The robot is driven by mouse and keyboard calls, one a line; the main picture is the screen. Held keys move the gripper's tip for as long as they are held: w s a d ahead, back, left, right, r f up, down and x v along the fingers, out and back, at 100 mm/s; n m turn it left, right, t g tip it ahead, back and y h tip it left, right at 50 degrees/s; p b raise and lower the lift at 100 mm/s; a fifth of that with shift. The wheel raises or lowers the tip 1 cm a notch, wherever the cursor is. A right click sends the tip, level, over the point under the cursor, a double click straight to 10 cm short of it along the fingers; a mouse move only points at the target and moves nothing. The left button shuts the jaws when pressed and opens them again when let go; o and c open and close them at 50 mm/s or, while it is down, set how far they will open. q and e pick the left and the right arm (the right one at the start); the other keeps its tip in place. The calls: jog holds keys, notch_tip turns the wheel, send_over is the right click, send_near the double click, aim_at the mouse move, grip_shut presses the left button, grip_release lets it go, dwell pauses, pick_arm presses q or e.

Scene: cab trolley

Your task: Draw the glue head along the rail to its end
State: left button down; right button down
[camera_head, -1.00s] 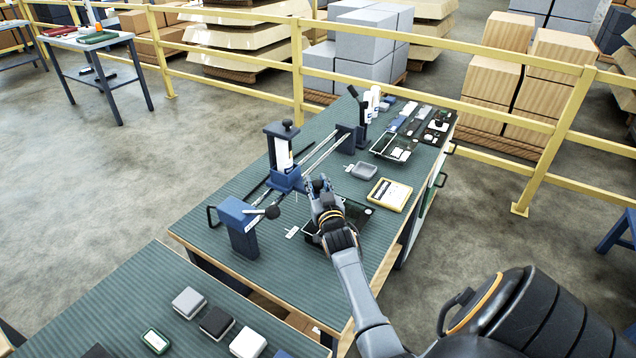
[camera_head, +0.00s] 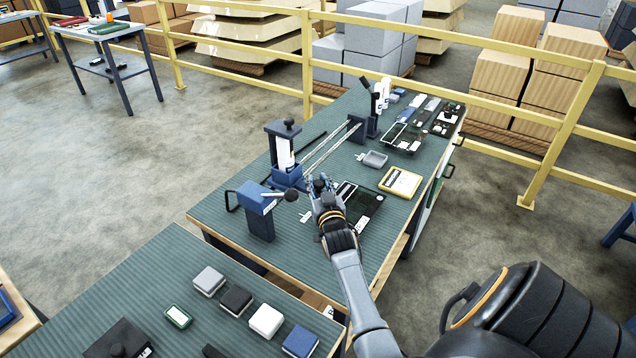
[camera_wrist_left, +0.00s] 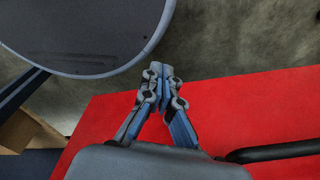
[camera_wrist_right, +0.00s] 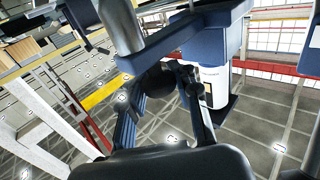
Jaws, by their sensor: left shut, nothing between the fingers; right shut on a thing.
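The glue head is a blue carriage (camera_head: 287,177) with an upright white cartridge (camera_head: 285,153) and a black top. It sits on two thin rails (camera_head: 328,146), between a near blue end block (camera_head: 260,212) and a far dark block (camera_head: 357,127). It stands close to the near block. My right gripper (camera_head: 319,184) is at the carriage's right side. In the right wrist view it is shut on a dark round knob (camera_wrist_right: 157,80) under a blue bar (camera_wrist_right: 185,42), with the white cartridge beside it. My left gripper (camera_wrist_left: 162,72) is shut and empty, seen only in the left wrist view.
A dark tray (camera_head: 359,205) lies right of my right gripper, with a yellow-framed card (camera_head: 400,182) beyond. A second bench (camera_head: 190,262) with small boxes is in front. The left wrist view shows a red surface (camera_wrist_left: 250,110).

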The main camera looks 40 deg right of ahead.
jog(key=c, duration=1.1)
grip_release()
jog(key=shift+s+d+f, duration=0.1)
jog(key=shift+s+f, duration=0.05)
jog(key=shift+f, duration=0.05)
jog(key=shift+o, duration=0.4)
jog(key=shift+r, duration=0.1)
pick_arm(q)
jog(key=shift+a, duration=0.25)
pick_arm(e)
jog(key=v, duration=1.2)
jog(key=shift+s, duration=0.1)
